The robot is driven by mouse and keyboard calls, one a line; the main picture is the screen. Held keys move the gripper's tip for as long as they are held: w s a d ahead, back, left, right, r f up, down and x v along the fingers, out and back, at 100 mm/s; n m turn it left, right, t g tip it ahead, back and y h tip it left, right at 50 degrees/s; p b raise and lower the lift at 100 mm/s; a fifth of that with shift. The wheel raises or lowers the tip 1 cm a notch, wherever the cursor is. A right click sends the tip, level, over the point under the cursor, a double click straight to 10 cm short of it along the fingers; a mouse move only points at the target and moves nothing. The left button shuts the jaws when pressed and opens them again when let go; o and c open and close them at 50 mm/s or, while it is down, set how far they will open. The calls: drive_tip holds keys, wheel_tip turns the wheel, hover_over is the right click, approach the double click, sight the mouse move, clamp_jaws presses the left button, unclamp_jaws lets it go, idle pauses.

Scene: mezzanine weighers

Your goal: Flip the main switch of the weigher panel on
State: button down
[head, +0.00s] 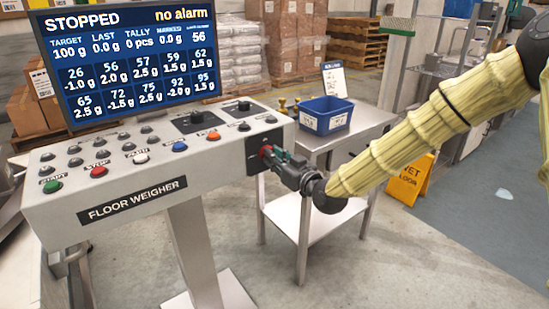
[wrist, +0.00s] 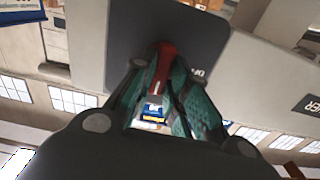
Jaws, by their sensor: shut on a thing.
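The weigher panel (head: 130,190) is a grey console labelled FLOOR WEIGHER, with a lit screen (head: 128,55) reading STOPPED and no alarm. Its main switch (head: 265,150) is a red handle on a dark plate (head: 252,168) on the console's right end. My gripper (head: 277,158) is at this end, shut on the red handle. In the wrist view the red handle (wrist: 163,58) stands between the two green-padded fingers (wrist: 160,75), in front of the dark plate (wrist: 205,35). The fingers hide part of the handle, and I cannot tell which position it is in.
The console top carries several buttons, among them a green one (head: 53,187) and a red one (head: 98,171), and dark knobs. A steel table (head: 350,128) with a blue bin (head: 326,115) stands behind my gripper. A yellow wet-floor sign (head: 408,182) stands to the right.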

drive_tip(key=c, duration=1.4)
unclamp_jaws()
drive_tip(key=v, duration=1.2)
